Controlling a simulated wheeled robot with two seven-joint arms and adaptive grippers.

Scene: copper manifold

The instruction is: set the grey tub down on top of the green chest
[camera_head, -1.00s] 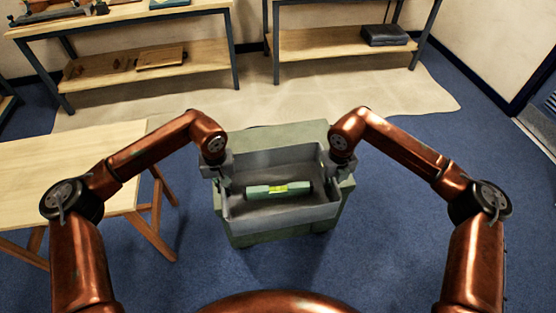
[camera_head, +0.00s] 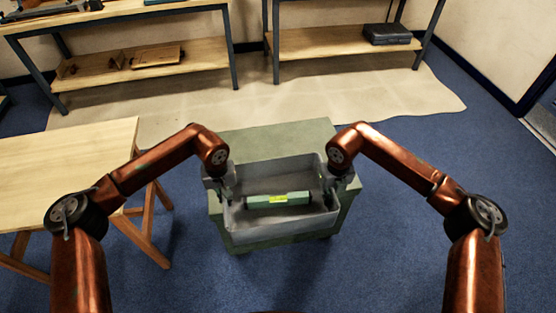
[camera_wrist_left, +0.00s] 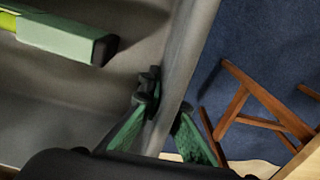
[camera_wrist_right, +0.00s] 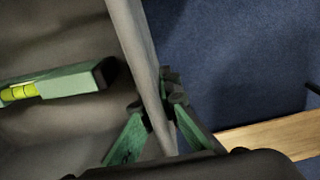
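The grey tub (camera_head: 280,225) is held level between my two grippers, over the near part of the green chest (camera_head: 270,140) in the head view. Its underside is hidden, so I cannot tell whether it touches the chest. A green spirit level (camera_head: 278,200) with a yellow vial lies inside the tub. My left gripper (camera_wrist_left: 160,105) is shut on the tub's left wall, one finger inside and one outside. My right gripper (camera_wrist_right: 160,100) is shut on the right wall in the same way. The chest's top shows behind the tub.
A wooden trestle table (camera_head: 70,165) stands at the left. Shelving benches (camera_head: 150,62) stand along the back wall, with a dark case (camera_head: 388,34) on the right one. A beige sheet (camera_head: 300,95) covers the floor before them. Blue carpet is clear at the right.

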